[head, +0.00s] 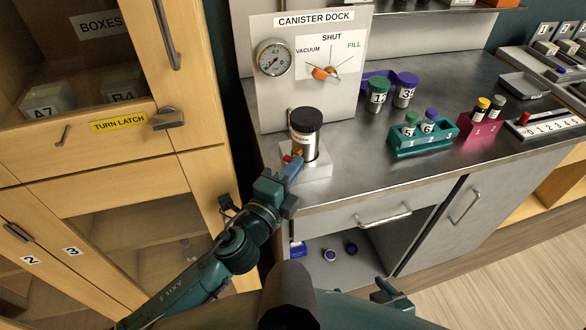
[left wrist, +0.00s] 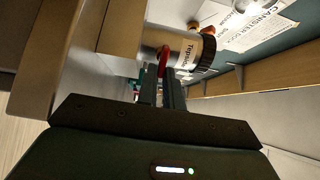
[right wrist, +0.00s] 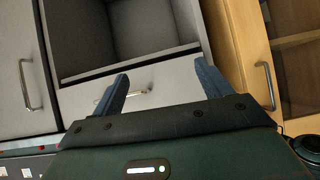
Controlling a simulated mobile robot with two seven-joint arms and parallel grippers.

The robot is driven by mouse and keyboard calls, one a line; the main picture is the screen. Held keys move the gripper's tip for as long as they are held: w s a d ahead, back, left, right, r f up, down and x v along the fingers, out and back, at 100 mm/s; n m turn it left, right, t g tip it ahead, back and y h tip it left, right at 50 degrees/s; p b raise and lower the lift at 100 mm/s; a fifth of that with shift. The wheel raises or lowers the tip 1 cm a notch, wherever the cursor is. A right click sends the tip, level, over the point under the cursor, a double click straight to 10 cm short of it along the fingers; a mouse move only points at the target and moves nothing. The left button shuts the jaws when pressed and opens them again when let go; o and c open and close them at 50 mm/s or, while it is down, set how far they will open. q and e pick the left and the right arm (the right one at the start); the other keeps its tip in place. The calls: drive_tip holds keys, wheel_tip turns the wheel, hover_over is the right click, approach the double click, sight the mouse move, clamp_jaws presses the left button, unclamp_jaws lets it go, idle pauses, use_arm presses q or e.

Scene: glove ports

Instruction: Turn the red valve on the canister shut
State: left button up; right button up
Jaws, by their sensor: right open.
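The canister (head: 304,140), a steel cylinder with a black ribbed cap, stands upright on a white base in front of the canister dock panel. It also shows in the left wrist view (left wrist: 188,50). Its red valve (left wrist: 163,62) sits on its near side, with a small red part (head: 287,158) showing in the head view beside a brass fitting. My left gripper (head: 294,168) reaches the valve; in the left wrist view its close-set fingers (left wrist: 161,82) have the red valve between their tips. My right gripper (right wrist: 162,82) is open and empty, low before the cabinet.
The dock panel (head: 270,100) carries a gauge (head: 274,57) and an orange selector knob (head: 325,73). Purple (head: 377,77), teal (head: 422,137) and magenta (head: 478,130) vial holders stand right of the canister. A wooden cabinet (head: 185,170) stands close on the left.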

use_arm(q)
drive_tip(key=o, duration=0.4)
drive_tip(key=shift+b+v, duration=1.45)
drive_tip(key=shift+v, duration=5.15)
drive_tip(key=s+a+f+n+g+y, duration=0.1)
drive_tip(key=s+a+f+n, duration=0.1)
drive_tip(key=f+n, duration=0.4)
drive_tip(key=s+a+f+n+g+y+p, duration=0.1)
drive_tip(key=s+a+f+n+g+y, duration=0.1)
drive_tip(key=f+n, duration=0.4)
drive_tip(key=s+a+f+n+g+y, duration=0.2)
drive_tip(key=a+f+n, duration=0.2)
drive_tip(key=n, duration=0.5)
drive_tip(key=shift+s+a+f, duration=0.1)
drive_tip(key=shift+a+f, duration=0.05)
drive_tip(key=shift+f, duration=0.35)
drive_tip(key=shift+a+f, duration=0.15)
drive_tip(key=shift+f, duration=0.35)
